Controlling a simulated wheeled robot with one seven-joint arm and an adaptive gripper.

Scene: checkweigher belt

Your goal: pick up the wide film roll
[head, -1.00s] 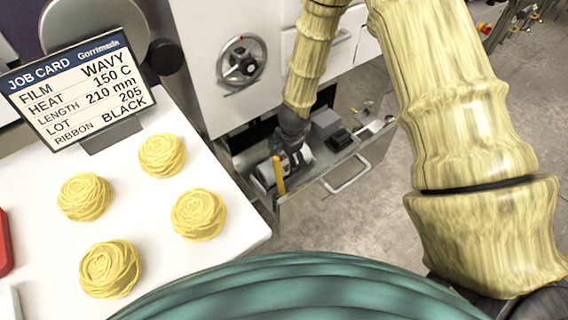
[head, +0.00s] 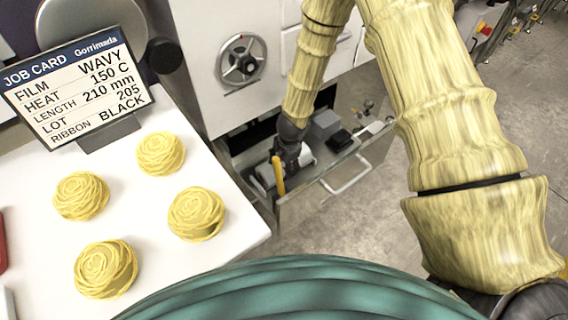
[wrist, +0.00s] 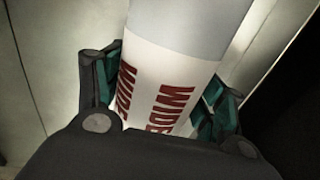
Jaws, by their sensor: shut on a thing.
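The wide film roll (wrist: 178,62) is a white cylinder with a label reading WIDE in red letters. In the wrist view it lies between the two fingers of my gripper (wrist: 165,100), which is shut on it with teal pads at both sides. In the head view my gripper (head: 290,160) reaches down into an open drawer (head: 318,186). Only a white part of the roll (head: 306,155) shows there beside the gripper. The gripper hides most of the roll, and I cannot tell whether it touches the drawer floor.
The drawer also holds a grey box (head: 325,124), a black item (head: 340,139) and small metal parts. A yellow handle (head: 278,176) stands near its front left. A white table (head: 130,221) with several yellow pasta nests and a job card (head: 75,88) is at left.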

